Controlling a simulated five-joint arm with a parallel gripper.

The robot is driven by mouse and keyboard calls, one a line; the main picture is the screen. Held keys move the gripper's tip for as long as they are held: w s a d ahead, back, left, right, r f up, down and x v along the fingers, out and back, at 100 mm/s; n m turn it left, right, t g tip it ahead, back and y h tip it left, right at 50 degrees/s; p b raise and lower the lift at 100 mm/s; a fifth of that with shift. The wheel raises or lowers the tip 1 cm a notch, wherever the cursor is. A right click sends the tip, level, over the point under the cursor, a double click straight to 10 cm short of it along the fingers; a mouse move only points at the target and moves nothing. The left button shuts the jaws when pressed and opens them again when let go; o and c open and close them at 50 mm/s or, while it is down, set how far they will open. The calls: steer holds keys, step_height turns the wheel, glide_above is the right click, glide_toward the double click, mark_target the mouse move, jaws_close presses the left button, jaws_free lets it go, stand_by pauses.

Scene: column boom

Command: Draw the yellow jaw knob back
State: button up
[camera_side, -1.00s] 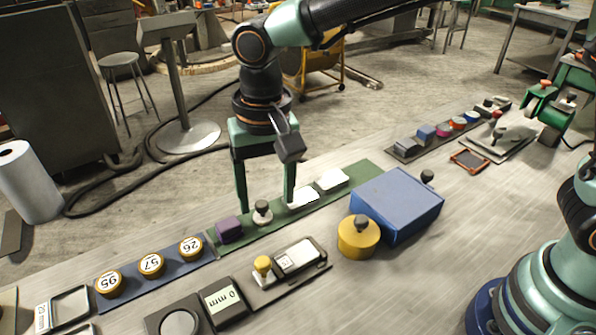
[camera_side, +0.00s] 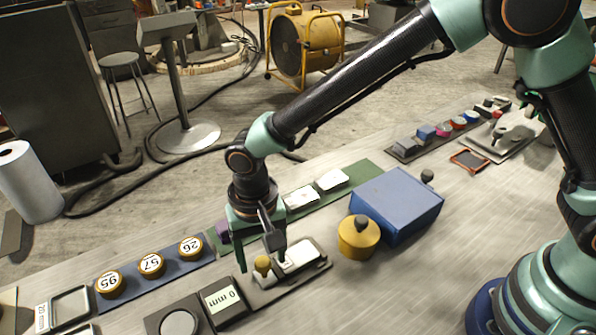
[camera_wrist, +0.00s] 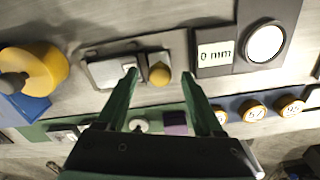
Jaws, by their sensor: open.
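The yellow jaw knob (camera_side: 262,264) stands on a dark fixture plate (camera_side: 262,298) on the bench, beside a light sliding block (camera_side: 298,254). It also shows in the wrist view (camera_wrist: 159,74). My gripper (camera_side: 262,262) is open and low over the fixture, with one finger to the left of the knob and the other to its right in the side view. In the wrist view the two green fingertips (camera_wrist: 160,74) lie on either side of the knob, with a gap to each. I cannot tell whether they are down at knob height.
A 0 mm display (camera_side: 222,298) stands just left of the fixture. A yellow round pot (camera_side: 358,238) and a blue box (camera_side: 400,205) stand to the right. A green mat (camera_side: 362,172) with white cards lies behind; a blue strip with numbered discs (camera_side: 152,265) lies left.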

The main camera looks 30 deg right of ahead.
steer(key=shift+f, duration=0.35)
jaws_close()
steer(key=shift+r, duration=0.1)
stand_by(1.1)
